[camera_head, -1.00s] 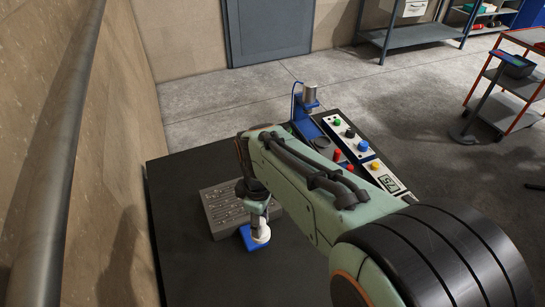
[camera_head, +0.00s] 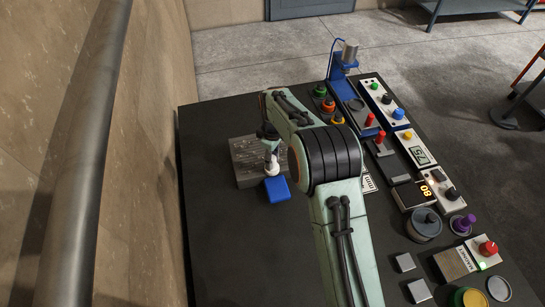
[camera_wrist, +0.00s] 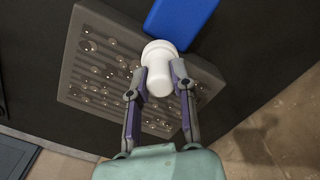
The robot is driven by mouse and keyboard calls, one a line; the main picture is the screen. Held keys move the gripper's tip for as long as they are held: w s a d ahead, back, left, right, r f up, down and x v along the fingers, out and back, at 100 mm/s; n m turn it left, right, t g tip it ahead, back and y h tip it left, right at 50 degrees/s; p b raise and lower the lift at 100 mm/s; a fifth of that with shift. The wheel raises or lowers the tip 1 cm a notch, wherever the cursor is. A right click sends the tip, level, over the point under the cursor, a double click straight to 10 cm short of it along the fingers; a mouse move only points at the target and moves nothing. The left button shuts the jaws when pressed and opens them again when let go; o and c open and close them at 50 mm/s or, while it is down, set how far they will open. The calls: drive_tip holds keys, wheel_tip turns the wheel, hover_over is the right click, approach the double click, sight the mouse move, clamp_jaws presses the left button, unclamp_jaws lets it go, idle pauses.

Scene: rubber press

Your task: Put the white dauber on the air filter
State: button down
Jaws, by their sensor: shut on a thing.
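The white dauber (camera_wrist: 158,55) is held between the two fingers of my gripper (camera_wrist: 162,82) in the wrist view. Its wide round end points away from my palm. In the head view the dauber (camera_head: 271,167) hangs under my gripper (camera_head: 270,150), close to the blue block. A grey ribbed slab with small light dots (camera_wrist: 85,75), which looks like the air filter, lies flat on the dark table behind the dauber. It also shows in the head view (camera_head: 245,165), partly covered by my gripper. I cannot tell whether the dauber touches the slab.
A blue block (camera_head: 277,189) lies against the slab's near edge. The table's near left (camera_head: 230,250) is clear. A wall and pipe run along the left.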

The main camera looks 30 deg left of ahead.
drive_tip(key=c, duration=0.9)
unclamp_jaws()
drive_tip(key=shift+f, duration=0.1)
drive_tip(key=shift+c, duration=0.2)
wheel_tip(320, 180, up, 12)
drive_tip(key=s+d+r+m, duration=0.1)
drive_tip(key=d+r+m, duration=0.4)
drive_tip(key=d, duration=0.7)
drive_tip(key=s+d+r+m, duration=0.4)
drive_tip(key=s+d, duration=0.2)
drive_tip(key=d, duration=0.5)
drive_tip(key=s+d+f+m, duration=0.2)
drive_tip(key=s+d+m, duration=0.2)
drive_tip(key=s, duration=0.4)
drive_tip(key=s+d+f+m, duration=0.2)
drive_tip(key=s+d+m, duration=0.1)
drive_tip(key=s, duration=0.5)
drive_tip(key=shift+s+d+m+y, duration=0.2)
drive_tip(key=shift+d+m+y, duration=0.2)
drive_tip(key=shift+d, duration=0.4)
